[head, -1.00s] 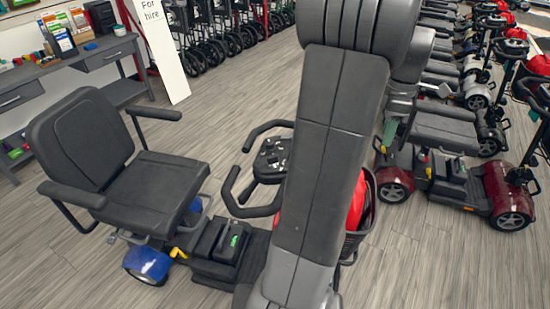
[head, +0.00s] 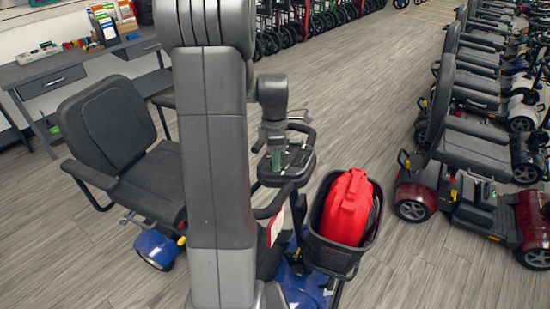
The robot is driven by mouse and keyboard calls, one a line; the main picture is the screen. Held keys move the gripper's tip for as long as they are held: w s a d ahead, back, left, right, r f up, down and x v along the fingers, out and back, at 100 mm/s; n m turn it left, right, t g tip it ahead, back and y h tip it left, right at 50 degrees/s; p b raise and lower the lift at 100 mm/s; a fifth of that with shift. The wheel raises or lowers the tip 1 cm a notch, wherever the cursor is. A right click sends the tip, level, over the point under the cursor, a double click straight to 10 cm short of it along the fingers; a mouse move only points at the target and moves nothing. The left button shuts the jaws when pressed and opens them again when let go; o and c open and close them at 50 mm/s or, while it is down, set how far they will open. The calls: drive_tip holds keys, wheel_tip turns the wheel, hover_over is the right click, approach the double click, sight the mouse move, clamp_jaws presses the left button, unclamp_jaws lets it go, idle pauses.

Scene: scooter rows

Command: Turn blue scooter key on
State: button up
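The blue scooter (head: 155,249) stands in front of me, with a black seat and blue body panels. Its control console (head: 298,158) with black handlebars is at the centre, partly behind my arm. The key is too small or hidden to make out. My gripper (head: 276,158) points down at the left part of the console, with a green part showing at its end. I cannot tell whether it touches the console, and its fingers are too small to read as open or shut.
A black basket (head: 333,254) with a red bag (head: 348,207) hangs on the scooter's front. A grey desk (head: 75,68) stands at the back left. A dark red scooter (head: 470,205) and a row of others line the right. The floor between is clear.

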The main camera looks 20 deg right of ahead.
drive_tip(key=shift+f, duration=0.3)
clamp_jaws()
drive_tip(key=m+b, duration=0.1)
drive_tip(key=m, duration=0.5)
drive_tip(key=shift+s+t, duration=0.1)
drive_tip(key=shift+t, duration=0.3)
drive_tip(key=m+h+b, duration=0.1)
drive_tip(key=m, duration=0.4)
drive_tip(key=shift+m, duration=0.4)
unclamp_jaws()
